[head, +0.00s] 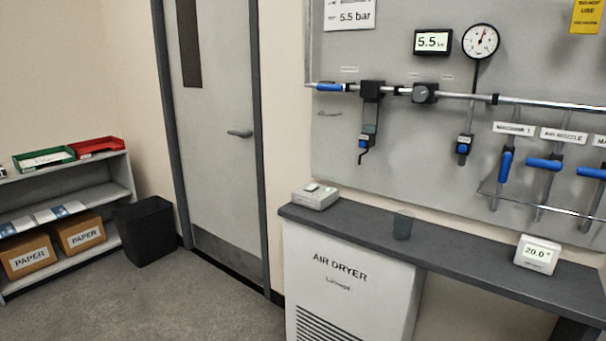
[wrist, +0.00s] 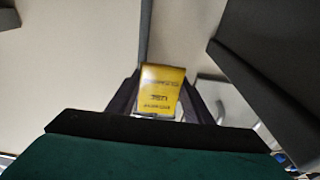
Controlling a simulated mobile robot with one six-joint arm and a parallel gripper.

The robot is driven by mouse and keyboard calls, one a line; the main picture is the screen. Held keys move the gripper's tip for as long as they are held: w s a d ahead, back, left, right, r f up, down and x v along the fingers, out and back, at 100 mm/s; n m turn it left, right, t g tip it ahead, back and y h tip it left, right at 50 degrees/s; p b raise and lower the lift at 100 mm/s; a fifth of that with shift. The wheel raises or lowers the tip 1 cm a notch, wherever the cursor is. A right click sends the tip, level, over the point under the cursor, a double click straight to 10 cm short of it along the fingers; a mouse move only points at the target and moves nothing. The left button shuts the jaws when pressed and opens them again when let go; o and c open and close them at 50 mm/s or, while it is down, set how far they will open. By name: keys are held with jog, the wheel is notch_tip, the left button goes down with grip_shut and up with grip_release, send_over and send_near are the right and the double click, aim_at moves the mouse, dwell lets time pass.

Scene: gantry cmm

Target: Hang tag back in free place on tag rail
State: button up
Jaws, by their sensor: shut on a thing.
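A yellow tag (wrist: 161,88) with dark printed lines is in the middle of the wrist view. My gripper (wrist: 162,80) is shut on it, with one dark finger on each side. The tag's print is blurred and appears inverted. Another yellow tag or sign (head: 587,14) shows at the top right of the head view, cut off by the picture edge. I cannot make out the tag rail or a free place on it in either view. My gripper does not show in the head view.
A grey wall panel (head: 400,190) carries air pipes, a gauge (head: 480,41) and blue-handled valves. Below it a dark counter (head: 360,228) holds small devices. A door (head: 215,150), black bin (head: 146,231) and shelf (head: 75,197) stand left. Floor between is clear.

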jog(key=r+p+v, duration=0.1)
jog(key=p+v, duration=0.2)
jog(key=v, duration=0.5)
dwell(1.1)
jog(key=shift+s+a+r, duration=0.1)
jog(key=shift+s, duration=0.05)
